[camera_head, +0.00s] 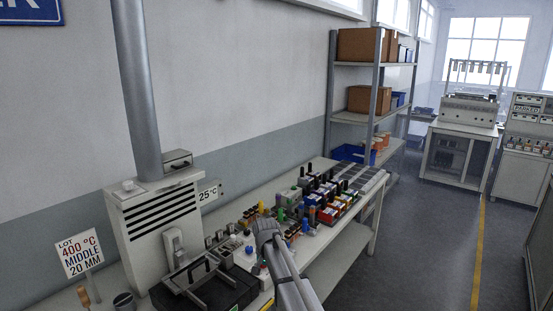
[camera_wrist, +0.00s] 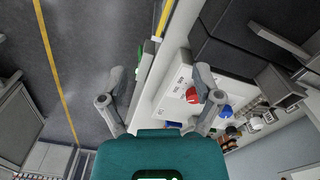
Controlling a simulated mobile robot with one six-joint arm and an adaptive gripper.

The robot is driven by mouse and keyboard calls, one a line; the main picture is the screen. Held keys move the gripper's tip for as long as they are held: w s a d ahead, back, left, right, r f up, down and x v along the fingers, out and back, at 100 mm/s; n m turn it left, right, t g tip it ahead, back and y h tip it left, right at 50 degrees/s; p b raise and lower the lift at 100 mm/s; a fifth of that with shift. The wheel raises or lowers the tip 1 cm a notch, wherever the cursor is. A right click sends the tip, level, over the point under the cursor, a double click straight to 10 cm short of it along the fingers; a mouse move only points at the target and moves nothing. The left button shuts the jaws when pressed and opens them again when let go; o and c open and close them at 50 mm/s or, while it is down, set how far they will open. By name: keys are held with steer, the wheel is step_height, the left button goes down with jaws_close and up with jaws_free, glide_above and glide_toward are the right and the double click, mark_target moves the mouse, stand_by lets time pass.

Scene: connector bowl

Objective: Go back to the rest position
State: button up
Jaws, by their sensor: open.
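My gripper (camera_wrist: 171,75) is open and empty in the wrist view, with its two fingers spread apart and nothing between them. White panels with print lie beyond the fingers, with a red round part (camera_wrist: 192,95) near the right finger and a blue part (camera_wrist: 225,111) further right. In the head view my arm reaches from the bottom over the workbench (camera_head: 342,214), and its end hides part of the bench top. Several small coloured connectors and bins (camera_head: 325,192) stand on the bench beyond it.
A grey oven-like unit (camera_head: 160,226) with a tall pipe stands left on the bench, behind a dark fixture (camera_head: 205,287). A shelf (camera_head: 352,118) with boxes stands behind. Open floor (camera_head: 425,235) lies to the right.

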steer(key=s+d+f+n+b, duration=0.1)
steer(key=s+d+f+b, duration=0.3)
steer(key=s+d, duration=0.6)
steer(key=s+d+f+n+b, duration=0.2)
steer(key=s+d+f+b, duration=0.3)
steer(key=s+d, duration=0.5)
steer(key=s, duration=0.4)
steer(key=shift+s+d, duration=0.3)
steer(key=shift+s, duration=0.05)
steer(key=shift+f, duration=0.1)
